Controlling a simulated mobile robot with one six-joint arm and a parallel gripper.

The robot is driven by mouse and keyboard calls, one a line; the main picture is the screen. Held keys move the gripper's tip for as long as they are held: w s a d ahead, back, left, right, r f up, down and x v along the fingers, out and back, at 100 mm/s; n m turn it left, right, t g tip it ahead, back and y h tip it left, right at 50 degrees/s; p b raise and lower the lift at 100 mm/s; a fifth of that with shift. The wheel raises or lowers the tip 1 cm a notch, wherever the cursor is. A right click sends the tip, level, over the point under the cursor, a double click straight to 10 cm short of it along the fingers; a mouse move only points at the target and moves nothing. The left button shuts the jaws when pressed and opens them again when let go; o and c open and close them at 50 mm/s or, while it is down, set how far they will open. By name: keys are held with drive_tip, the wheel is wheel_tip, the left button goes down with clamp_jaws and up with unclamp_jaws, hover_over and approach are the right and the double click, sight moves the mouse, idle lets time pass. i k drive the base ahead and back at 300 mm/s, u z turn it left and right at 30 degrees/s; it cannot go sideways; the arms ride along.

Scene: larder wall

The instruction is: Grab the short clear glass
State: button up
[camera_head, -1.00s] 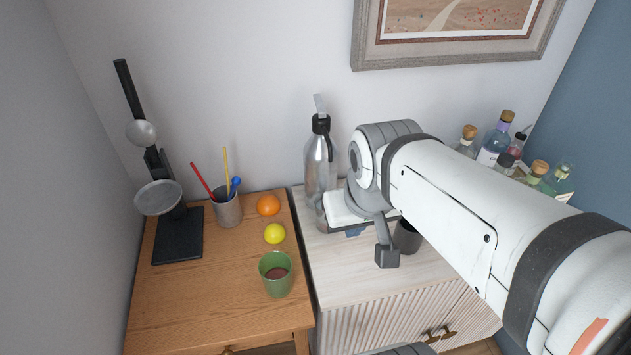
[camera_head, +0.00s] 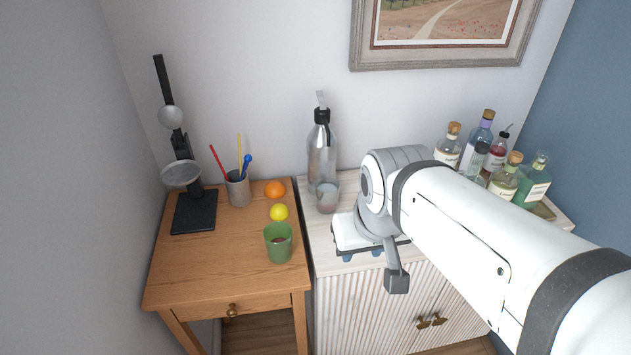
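The short clear glass (camera_head: 328,197) stands upright on the pale cabinet, just in front of the metal siphon bottle (camera_head: 322,155). My gripper (camera_head: 362,256) is below my wrist, near the cabinet's front edge, to the right of and nearer than the glass. Its white body with dark edges is seen from above. Two blue fingertips show apart below it, so it looks open. Nothing is seen between them, though the body and wrist hide part of that space. The gripper and glass appear apart.
A green cup (camera_head: 278,243), a lemon (camera_head: 279,212), an orange (camera_head: 275,189), a utensil pot (camera_head: 238,188) and a black-based scale (camera_head: 194,211) stand on the wooden table (camera_head: 205,267). Several corked bottles (camera_head: 504,176) stand at the cabinet's right. A framed picture (camera_head: 445,66) hangs above.

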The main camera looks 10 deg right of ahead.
sight(326, 188)
drive_tip(key=u, duration=1.6)
drive_tip(key=k, duration=0.85)
drive_tip(key=z, duration=1.2)
drive_tip(key=i, duration=1)
drive_tip(key=z, duration=0.05)
